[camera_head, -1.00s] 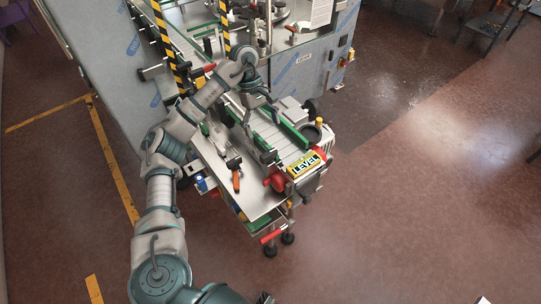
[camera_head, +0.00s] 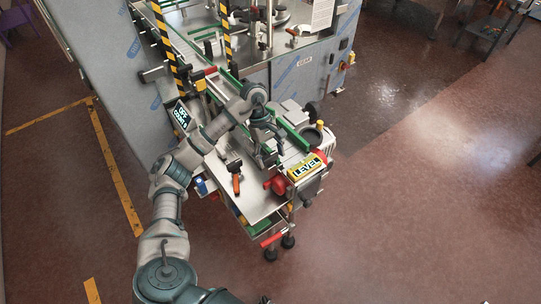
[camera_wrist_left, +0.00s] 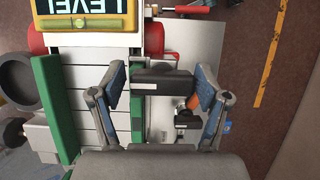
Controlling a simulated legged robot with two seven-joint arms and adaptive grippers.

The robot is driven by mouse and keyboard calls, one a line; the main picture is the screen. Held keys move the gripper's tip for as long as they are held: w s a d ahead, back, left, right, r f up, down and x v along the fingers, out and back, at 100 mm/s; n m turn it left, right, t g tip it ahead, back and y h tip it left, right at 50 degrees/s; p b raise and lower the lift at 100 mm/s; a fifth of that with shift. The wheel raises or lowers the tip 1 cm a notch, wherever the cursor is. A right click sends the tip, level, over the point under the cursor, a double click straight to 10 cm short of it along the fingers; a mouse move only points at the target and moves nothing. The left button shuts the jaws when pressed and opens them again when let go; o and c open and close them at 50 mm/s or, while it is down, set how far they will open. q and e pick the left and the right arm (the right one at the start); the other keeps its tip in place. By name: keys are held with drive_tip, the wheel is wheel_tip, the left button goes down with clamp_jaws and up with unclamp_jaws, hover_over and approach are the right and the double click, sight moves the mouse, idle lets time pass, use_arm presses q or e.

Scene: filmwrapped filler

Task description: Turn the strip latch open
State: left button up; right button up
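A dark grey bar with a pale label (camera_wrist_left: 166,82) lies across the green rail in the left wrist view; it may be the strip latch, but I cannot be sure. My left gripper (camera_wrist_left: 158,90) is open, with one blue-padded finger on either side of the bar and apparently clear of it. In the head view this gripper (camera_head: 268,147) is low over the conveyor. Beside the rail is a black clamp with an orange handle (camera_head: 236,184), which shows partly behind a finger in the left wrist view (camera_wrist_left: 192,102). My right gripper is not in view.
The slatted conveyor (camera_wrist_left: 109,120) runs beside the bar between green rails (camera_wrist_left: 45,115). A yellow-framed LEVEL display (camera_head: 307,166) and a red part (camera_head: 278,184) stand at its near end. A bare metal plate (camera_head: 258,203) lies to the left.

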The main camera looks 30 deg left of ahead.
use_arm(q)
drive_tip(key=shift+s+a, duration=0.1)
drive_tip(key=shift+a, duration=0.05)
drive_tip(key=c, duration=0.6)
drive_tip(key=shift+n+t+b, duration=0.3)
drive_tip(key=shift+n+b, duration=0.15)
drive_tip(key=shift+n, duration=0.25)
drive_tip(key=shift+f+n+t+b, duration=0.1)
drive_tip(key=shift+n+t+b, duration=0.45)
drive_tip(key=shift+n, duration=0.65)
drive_tip(key=n+t+b, duration=0.1)
drive_tip(key=n, duration=0.2)
drive_tip(key=shift+n, duration=0.3)
drive_tip(key=n+t+b, duration=0.1)
drive_tip(key=n, duration=0.2)
drive_tip(key=n+t+y, duration=0.1)
drive_tip(key=n, duration=0.2)
drive_tip(key=shift+b, duration=0.4)
drive_tip(key=shift+n+t+y, duration=0.55)
drive_tip(key=shift+n+y, duration=0.05)
drive_tip(key=shift+n, duration=1.5)
